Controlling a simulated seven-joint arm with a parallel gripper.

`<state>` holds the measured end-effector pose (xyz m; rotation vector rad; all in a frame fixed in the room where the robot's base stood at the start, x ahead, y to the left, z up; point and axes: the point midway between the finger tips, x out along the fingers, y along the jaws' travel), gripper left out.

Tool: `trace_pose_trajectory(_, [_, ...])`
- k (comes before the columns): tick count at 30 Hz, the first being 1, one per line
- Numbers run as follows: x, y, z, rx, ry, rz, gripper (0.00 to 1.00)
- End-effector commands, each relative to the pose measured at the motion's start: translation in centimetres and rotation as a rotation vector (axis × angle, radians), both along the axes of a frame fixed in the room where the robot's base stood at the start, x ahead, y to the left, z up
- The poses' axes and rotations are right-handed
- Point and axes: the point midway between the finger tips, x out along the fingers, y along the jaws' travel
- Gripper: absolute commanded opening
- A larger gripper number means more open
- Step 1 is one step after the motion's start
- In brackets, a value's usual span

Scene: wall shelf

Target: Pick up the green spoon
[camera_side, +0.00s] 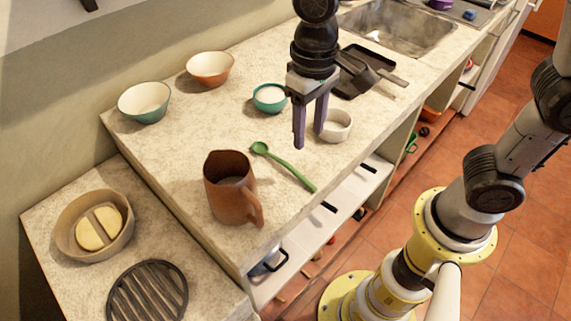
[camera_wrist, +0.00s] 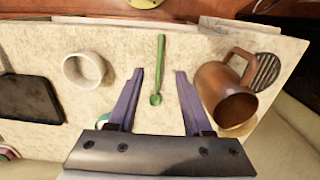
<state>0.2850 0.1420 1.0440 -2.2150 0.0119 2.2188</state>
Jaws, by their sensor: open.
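The green spoon (camera_side: 283,165) lies flat on the speckled counter in the side view, its bowl toward the back and its handle pointing to the front edge. My gripper (camera_side: 309,142) is open and empty above the counter, pointing down near the spoon. In the wrist view the spoon (camera_wrist: 159,70) shows between the two fingers of my gripper (camera_wrist: 160,75), with its bowl closer to me and its handle running away. The fingers appear apart from the spoon.
A brown pitcher (camera_side: 228,188) stands left of the spoon. A white bowl (camera_side: 336,126) and a teal bowl (camera_side: 270,98) stand near my gripper. A black tray (camera_side: 352,88) and a sink (camera_side: 400,30) lie farther back. Two bowls stand by the wall.

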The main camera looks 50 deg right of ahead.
Motion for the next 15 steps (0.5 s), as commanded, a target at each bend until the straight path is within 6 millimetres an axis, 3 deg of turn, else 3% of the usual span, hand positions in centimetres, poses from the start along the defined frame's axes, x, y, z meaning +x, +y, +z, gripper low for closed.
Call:
trace_pose_trajectory(9, [-0.2,-0.1,-5.8,-0.002,0.004,0.000,0.50])
trace_pose_trajectory(15, [-0.1,-0.1,-7.7,0.000,0.000,-0.001,0.50])
